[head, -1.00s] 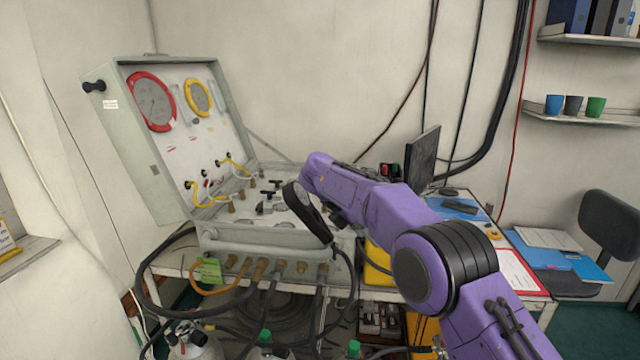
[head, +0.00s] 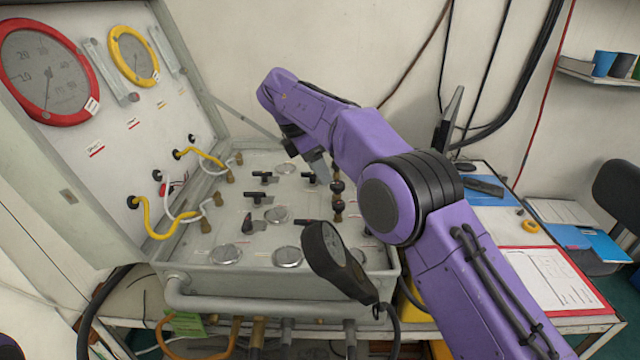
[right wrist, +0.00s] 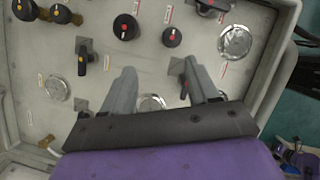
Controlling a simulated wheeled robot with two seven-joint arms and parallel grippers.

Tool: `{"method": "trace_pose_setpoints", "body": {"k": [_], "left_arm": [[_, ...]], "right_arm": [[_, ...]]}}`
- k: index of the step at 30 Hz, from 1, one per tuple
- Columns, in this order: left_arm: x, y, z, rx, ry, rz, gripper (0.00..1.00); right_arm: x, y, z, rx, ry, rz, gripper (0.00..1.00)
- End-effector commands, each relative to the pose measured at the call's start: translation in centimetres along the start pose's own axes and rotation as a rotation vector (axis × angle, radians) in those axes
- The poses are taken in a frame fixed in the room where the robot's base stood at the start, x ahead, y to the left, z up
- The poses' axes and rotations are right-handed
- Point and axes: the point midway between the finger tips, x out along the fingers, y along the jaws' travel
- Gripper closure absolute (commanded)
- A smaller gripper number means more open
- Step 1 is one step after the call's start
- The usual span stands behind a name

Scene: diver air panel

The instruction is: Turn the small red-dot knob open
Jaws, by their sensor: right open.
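In the right wrist view, the small red-dot knob (right wrist: 172,37) is black and round, with a red dot on its face. It stands on the grey panel beside a larger black knob (right wrist: 126,27) that also has a red dot. My right gripper (right wrist: 160,78) is open and empty; its fingertips point towards these two knobs, apart from both. In the head view my right gripper (head: 318,168) hangs over the panel (head: 215,280), partly hidden by my arm. I cannot pick out the small red-dot knob there. My left gripper is not in view.
Black lever handles (head: 262,177) and round metal discs (head: 276,214) spread over the panel. Two black knobs with yellow dots (right wrist: 61,13) show in the wrist view. A black handheld piece (head: 330,258) stands at the front edge. The case lid (head: 85,160) with gauges rises at left.

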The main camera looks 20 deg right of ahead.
Motion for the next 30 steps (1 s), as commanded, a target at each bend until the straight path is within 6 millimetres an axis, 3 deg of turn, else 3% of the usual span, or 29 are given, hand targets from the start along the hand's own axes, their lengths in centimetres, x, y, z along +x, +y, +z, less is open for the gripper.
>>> {"method": "trace_pose_setpoints", "body": {"k": [8, 12, 16, 21, 27, 28, 30], "left_arm": [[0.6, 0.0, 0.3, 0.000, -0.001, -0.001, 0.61], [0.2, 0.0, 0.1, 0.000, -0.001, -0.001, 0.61], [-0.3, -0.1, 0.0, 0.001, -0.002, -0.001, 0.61], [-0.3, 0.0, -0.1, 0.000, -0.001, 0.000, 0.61], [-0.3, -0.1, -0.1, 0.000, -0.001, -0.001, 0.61], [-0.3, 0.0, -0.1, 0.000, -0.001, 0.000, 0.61], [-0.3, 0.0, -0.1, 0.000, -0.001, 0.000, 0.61]], "right_arm": [[0.7, -0.7, 1.2, 0.039, 0.021, 0.081, 0.41], [3.8, -0.7, 1.2, 0.037, 0.017, 0.079, 0.41], [8.9, -1.0, 0.2, 0.001, 0.002, 0.001, 0.41], [10.5, 0.0, 0.0, 0.000, 0.001, -0.002, 0.41], [10.9, 0.3, -0.1, -0.002, 0.001, -0.004, 0.41], [10.9, 0.3, -0.1, -0.002, 0.001, -0.004, 0.44], [10.9, 0.3, -0.1, -0.002, 0.001, -0.003, 0.67]]}}
